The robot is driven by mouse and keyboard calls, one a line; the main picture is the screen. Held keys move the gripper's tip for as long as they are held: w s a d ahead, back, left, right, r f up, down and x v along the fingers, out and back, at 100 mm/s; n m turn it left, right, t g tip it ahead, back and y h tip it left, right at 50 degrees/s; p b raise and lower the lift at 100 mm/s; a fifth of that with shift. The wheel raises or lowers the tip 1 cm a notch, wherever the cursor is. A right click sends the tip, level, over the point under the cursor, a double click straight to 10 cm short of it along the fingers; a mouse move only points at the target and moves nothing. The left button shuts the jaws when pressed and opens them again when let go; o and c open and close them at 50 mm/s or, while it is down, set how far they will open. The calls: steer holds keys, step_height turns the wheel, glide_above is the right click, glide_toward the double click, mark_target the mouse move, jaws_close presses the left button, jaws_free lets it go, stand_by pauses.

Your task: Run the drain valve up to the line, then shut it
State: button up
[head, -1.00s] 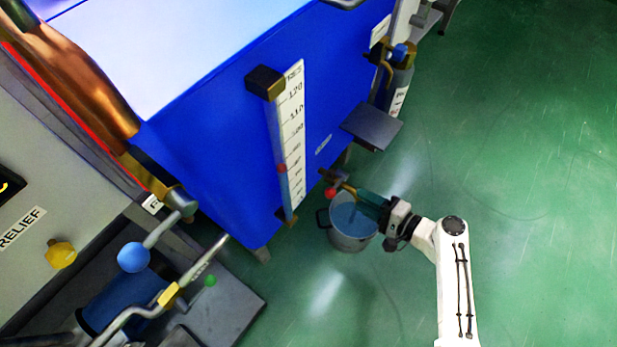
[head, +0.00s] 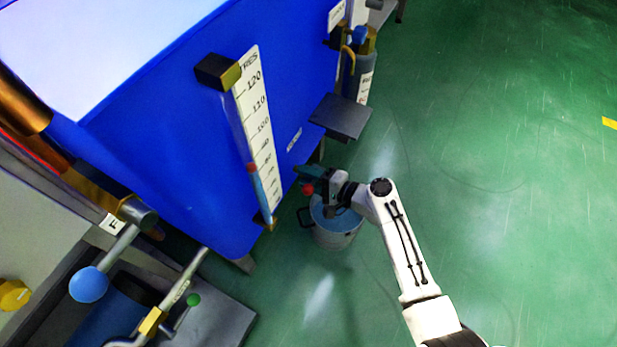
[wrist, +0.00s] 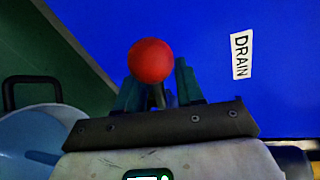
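The drain valve's red ball knob (head: 307,188) is low at the blue tank's front corner, above the pail. In the wrist view the red knob (wrist: 151,61) is large, with a dark stem below it. My gripper (head: 311,175) is at the knob. Its teal fingers (wrist: 160,92) stand apart on either side of the stem, with a visible gap; the knob overlaps the left finger in view. The valve body is mostly hidden. The level gauge (head: 264,130) has a numbered white scale, a red marker (head: 250,167) and blue below it in the tube.
A metal pail (head: 335,240) with blue liquid stands under my gripper. A dark shelf (head: 341,117) juts from the blue tank (head: 160,140) behind. Levers with a blue knob (head: 88,284) and green knob (head: 193,300) are at lower left. Green floor is clear at right.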

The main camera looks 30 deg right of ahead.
jaws_close()
stand_by(0.3)
stand_by(0.3)
